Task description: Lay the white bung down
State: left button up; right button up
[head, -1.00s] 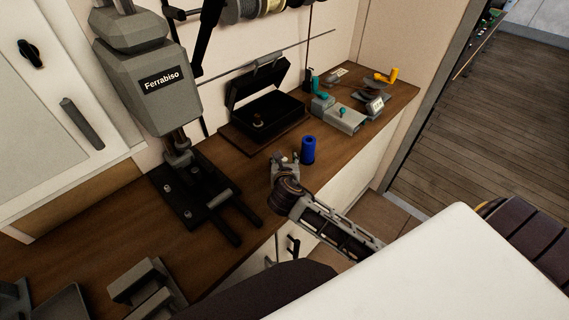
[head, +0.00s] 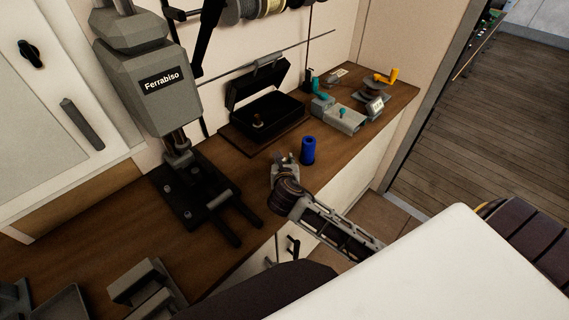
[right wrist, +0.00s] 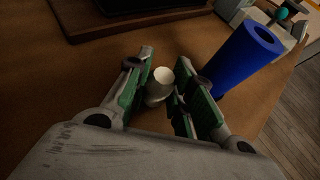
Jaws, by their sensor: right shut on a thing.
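The white bung (right wrist: 159,86) shows in the right wrist view as a short pale cylinder between the green-padded fingers of my right gripper (right wrist: 162,88). The gripper is shut on it. Its pale top end faces the camera; its underside is hidden, so I cannot tell whether it touches the wooden bench. In the head view my right gripper (head: 284,160) is low over the front part of the bench (head: 190,262), just left of a blue cylinder; the bung is too small to make out clearly there. My left gripper is not in view.
The blue hollow cylinder (head: 308,151) stands close to the right finger and also shows in the wrist view (right wrist: 243,60). An open black case (head: 268,112) lies behind. A grey press (head: 160,85) stands left. Grey and teal tools (head: 340,117) stand farther right.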

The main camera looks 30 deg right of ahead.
aim_at(285, 160)
jog(key=shift+r, duration=0.1)
jog(key=shift+r, duration=4.95)
jog(key=shift+s+f, duration=0.1)
jog(key=shift+f, duration=0.1)
